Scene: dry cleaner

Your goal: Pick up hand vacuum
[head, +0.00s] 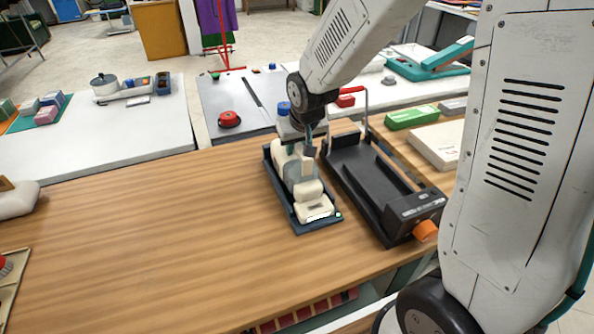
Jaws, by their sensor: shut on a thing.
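The hand vacuum (312,207) is cream-coloured with a translucent grey middle. It sits in a dark blue tray-like base (328,224) on the wooden table. My gripper (309,148) reaches down from above onto the vacuum's upper part and is shut on it. The fingertips are small in view and partly hidden by the wrist and the vacuum. I cannot tell whether the vacuum is lifted clear of its base.
A black device (372,185) with an orange knob stands just right of the base. A flat cream box (437,145) and a green box (411,117) lie farther right. White counters (130,135) stand behind.

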